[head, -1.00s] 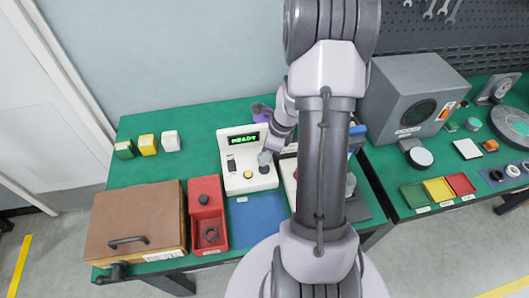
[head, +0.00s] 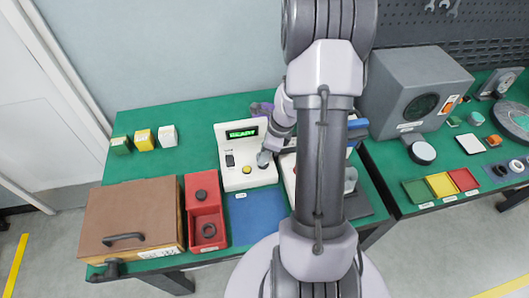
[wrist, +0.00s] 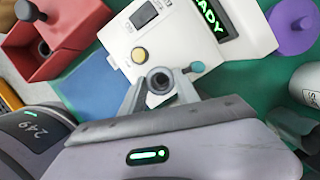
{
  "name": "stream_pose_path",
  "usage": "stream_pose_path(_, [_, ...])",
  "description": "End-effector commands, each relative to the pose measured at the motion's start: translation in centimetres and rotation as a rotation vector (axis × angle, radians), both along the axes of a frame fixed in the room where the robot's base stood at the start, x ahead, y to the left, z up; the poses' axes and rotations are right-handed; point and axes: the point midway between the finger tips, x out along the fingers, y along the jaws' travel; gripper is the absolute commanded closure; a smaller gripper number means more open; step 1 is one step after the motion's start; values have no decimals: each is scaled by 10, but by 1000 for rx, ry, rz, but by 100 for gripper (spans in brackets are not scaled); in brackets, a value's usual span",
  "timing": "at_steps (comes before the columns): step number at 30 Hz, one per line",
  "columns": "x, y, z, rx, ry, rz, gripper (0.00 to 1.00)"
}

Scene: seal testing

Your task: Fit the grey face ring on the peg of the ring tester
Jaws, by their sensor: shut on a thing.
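The ring tester (head: 232,176) is a white box with a green-lit READY display, a black switch and a yellow button. It also shows at the top of the wrist view (wrist: 172,38). My gripper (head: 264,158) is at the front right of its top face. In the wrist view the grey face ring (wrist: 160,77) sits between my two fingertips (wrist: 160,88), which are shut on it. The ring's hole looks dark. The ring hides the peg area, and I cannot tell whether the peg is inside it.
A red tray (head: 193,222) with a black knob and a dark ring stands left of the tester, beside a brown-lidded box (head: 135,212). A blue mat (head: 255,215) lies in front. A purple disc (wrist: 292,28) is to the tester's right in the wrist view. Coloured blocks (head: 143,139) stand behind left.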

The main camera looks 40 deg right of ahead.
Motion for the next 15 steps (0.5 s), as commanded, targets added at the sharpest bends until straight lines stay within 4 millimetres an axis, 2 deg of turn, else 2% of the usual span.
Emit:
stream_pose_path(7, [0, 0, -7, 0, 0, 0, 100])
stream_pose_path(8, [0, 0, -6, 0, 0, 0, 57])
stream_pose_path(9, [0, 0, -5, 0, 0, 0, 49])
stream_pose_path(11, [0, 0, -5, 0, 0, 0, 37])
stream_pose_path(15, [0, 0, -5, 0, 0, 0, 37])
